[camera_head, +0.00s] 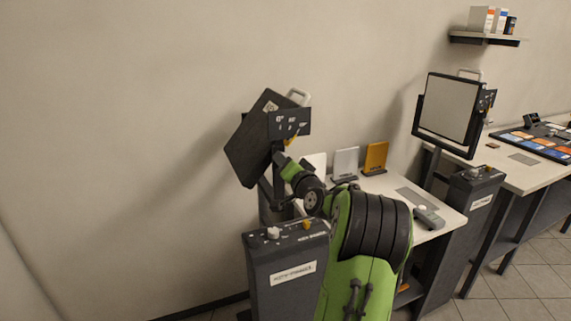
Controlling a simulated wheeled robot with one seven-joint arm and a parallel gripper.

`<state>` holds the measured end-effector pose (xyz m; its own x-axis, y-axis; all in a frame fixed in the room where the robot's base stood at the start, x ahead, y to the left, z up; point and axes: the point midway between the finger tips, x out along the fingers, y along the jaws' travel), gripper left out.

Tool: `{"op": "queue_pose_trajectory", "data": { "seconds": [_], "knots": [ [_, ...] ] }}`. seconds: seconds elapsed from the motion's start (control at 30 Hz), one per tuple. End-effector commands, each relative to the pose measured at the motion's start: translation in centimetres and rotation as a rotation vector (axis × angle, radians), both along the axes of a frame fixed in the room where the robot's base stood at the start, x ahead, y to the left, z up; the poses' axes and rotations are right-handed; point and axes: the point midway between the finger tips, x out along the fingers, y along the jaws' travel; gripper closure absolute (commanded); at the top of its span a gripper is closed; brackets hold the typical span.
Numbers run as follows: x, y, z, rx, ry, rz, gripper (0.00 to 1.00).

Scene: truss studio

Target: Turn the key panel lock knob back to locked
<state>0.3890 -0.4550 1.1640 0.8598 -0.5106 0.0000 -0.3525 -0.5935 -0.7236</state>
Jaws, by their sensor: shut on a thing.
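The key panel (248,140) is a dark, tilted panel on a stand at the left table, seen from its side and back. A dark marked plate (289,123) is fixed at its right edge, and a white handle (298,97) is at its top. A small yellow lock knob (291,140) shows just below the plate markings. My gripper (284,158) reaches up to the knob from below and is shut on it. The fingers are small and partly hidden by my green and black wrist, so the knob's exact angle cannot be told.
A dark box (284,252) with a white and a yellow knob on top stands below. A second panel (447,108) stands at right. The wall at left is bare.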

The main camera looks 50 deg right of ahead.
Motion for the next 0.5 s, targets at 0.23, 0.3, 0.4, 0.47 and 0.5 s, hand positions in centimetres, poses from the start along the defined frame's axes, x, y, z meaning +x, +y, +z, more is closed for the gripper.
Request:
{"op": "queue_pose_trajectory", "data": {
  "seconds": [0.23,0.3,0.4,0.47,0.5],
  "knots": [
    [-0.02,-0.01,0.00,0.001,-0.001,-0.001,0.53],
    [-0.02,-0.01,0.00,0.001,-0.001,0.000,0.42],
    [-0.01,0.00,-0.01,0.000,0.000,0.000,0.35],
    [-0.02,-0.01,-0.01,0.000,0.000,0.000,0.35],
    [0.00,-0.01,-0.01,0.000,0.000,0.000,0.35]
  ]
}}
